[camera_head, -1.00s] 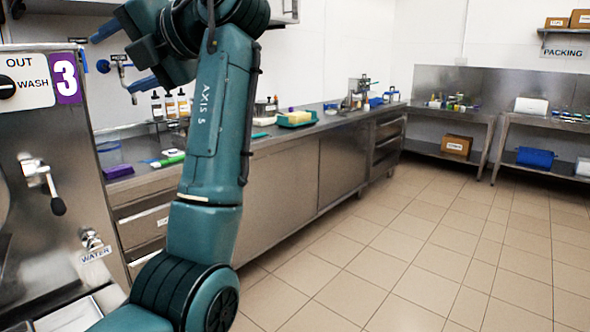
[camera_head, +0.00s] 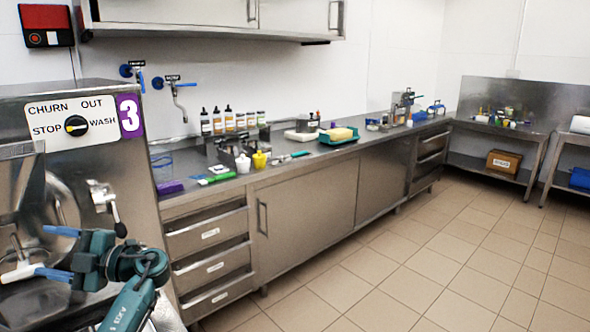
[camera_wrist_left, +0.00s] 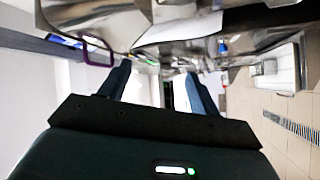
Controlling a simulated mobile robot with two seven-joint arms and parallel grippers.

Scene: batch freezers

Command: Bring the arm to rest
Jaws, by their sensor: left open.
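My left gripper (camera_head: 44,250) is at the lower left of the head view, in front of the steel machine marked 3 (camera_head: 100,215). Its two blue-tipped fingers are apart and point left. I see nothing held between them. In the left wrist view the two dark fingers of the gripper (camera_wrist_left: 158,85) stand apart, with shiny metal beyond them. Whether the fingers touch the machine I cannot tell. My right gripper is not in view.
The machine has a dial (camera_head: 76,125) and a lever handle (camera_head: 107,205) close to my left arm. A steel counter (camera_head: 310,165) with bottles and a green tray (camera_head: 338,136) runs along the wall. The tiled floor (camera_head: 400,265) at right is clear.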

